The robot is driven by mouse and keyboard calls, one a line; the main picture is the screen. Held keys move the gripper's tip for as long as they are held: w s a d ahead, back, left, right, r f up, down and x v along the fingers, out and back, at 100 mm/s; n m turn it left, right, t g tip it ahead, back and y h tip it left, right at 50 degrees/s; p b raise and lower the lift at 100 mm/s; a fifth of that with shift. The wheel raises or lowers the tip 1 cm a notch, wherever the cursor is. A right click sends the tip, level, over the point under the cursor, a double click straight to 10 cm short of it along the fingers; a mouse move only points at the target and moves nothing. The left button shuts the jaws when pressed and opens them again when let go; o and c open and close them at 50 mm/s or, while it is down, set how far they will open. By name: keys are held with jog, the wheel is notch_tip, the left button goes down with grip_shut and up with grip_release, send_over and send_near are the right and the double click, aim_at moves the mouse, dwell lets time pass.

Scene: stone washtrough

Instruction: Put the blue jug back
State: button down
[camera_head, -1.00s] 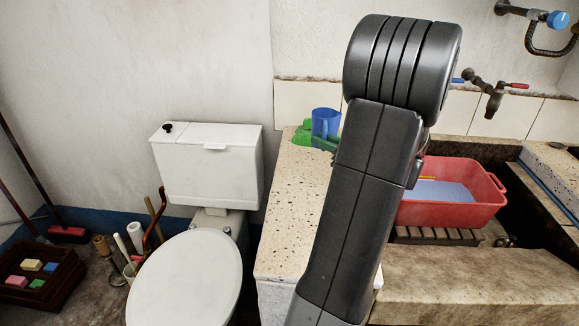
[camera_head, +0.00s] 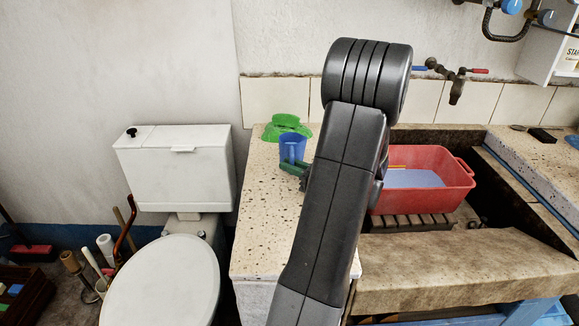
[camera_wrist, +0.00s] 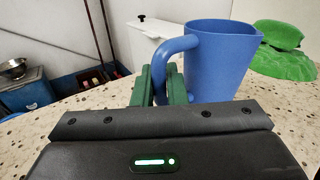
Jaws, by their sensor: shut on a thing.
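The blue jug (camera_head: 292,148) is at the far end of the speckled stone counter (camera_head: 262,215), in front of a green object. In the wrist view the jug (camera_wrist: 222,62) looks upright, with its handle toward my gripper. My gripper (camera_wrist: 160,84) has green fingers shut on the jug's handle. In the head view the gripper (camera_head: 296,170) shows beside the jug, partly hidden by my arm. I cannot tell whether the jug's base touches the counter.
The green object (camera_head: 286,127), perhaps a hat or cloth, lies behind the jug. A red basin (camera_head: 425,200) stands in the trough at the right. A white toilet (camera_head: 165,280) is to the left. The counter's front part is clear.

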jog(key=shift+f, duration=0.15)
jog(key=c, duration=1.5)
grip_release()
jog(key=shift+o, duration=0.2)
jog(key=shift+s+d, duration=0.15)
jog(key=shift+d, duration=0.1)
jog(key=p+v, duration=0.1)
jog(key=v, duration=1)
jog(key=shift+s+d, duration=0.1)
jog(key=shift+d, duration=0.05)
